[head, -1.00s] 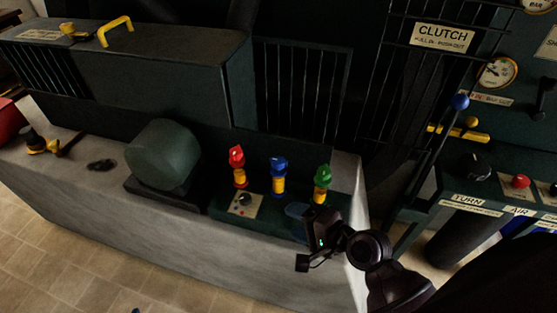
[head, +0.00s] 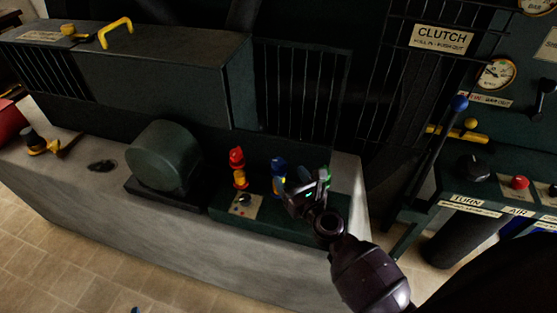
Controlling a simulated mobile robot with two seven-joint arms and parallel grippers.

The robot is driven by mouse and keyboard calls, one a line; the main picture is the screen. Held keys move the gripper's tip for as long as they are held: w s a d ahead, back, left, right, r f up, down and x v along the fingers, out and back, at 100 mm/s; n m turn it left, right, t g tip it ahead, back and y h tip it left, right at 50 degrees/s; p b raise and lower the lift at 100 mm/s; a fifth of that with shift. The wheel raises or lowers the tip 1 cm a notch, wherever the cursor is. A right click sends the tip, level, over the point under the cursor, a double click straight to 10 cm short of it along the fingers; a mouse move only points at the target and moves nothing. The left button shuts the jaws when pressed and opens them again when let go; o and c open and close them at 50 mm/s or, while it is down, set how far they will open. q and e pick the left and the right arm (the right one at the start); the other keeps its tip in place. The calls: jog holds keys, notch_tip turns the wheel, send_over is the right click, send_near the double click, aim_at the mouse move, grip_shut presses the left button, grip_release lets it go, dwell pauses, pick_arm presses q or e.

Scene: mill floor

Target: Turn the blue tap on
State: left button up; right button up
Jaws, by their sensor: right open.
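The blue tap (head: 278,164) stands upright on a dark green base on the concrete plinth, with a blue top and a yellow-and-blue body. My right gripper (head: 296,182) is open just to the right of the blue tap, at about the height of its body. I cannot tell whether it touches the tap. The gripper hides part of the tap's lower right side. My left gripper is not in the head view.
A red tap (head: 238,167) stands left of the blue one. A green tap (head: 327,175) stands to the right, mostly hidden behind my right gripper. A small panel (head: 243,205) lies in front. A rounded green housing (head: 160,158) stands further left.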

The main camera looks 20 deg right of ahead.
aim_at(283, 165)
jog(key=shift+w+a, duration=0.2)
jog(key=shift+w, duration=0.95)
jog(key=shift+w+a, duration=0.25)
jog(key=shift+w, duration=0.9)
jog(key=shift+w+a, duration=0.2)
jog(key=shift+w, duration=0.95)
jog(key=shift+c, duration=0.3)
jog(key=c, duration=0.8)
jog(key=shift+f+n+g+y+b, duration=0.15)
jog(key=shift+n+g+y+b, duration=0.15)
jog(key=shift+n+y+b, duration=0.85)
jog(key=shift+n+g+y, duration=0.35)
jog(key=shift+g+y, duration=0.05)
jog(key=shift+y, duration=0.65)
jog(key=o, duration=0.8)
jog(key=shift+o, duration=0.3)
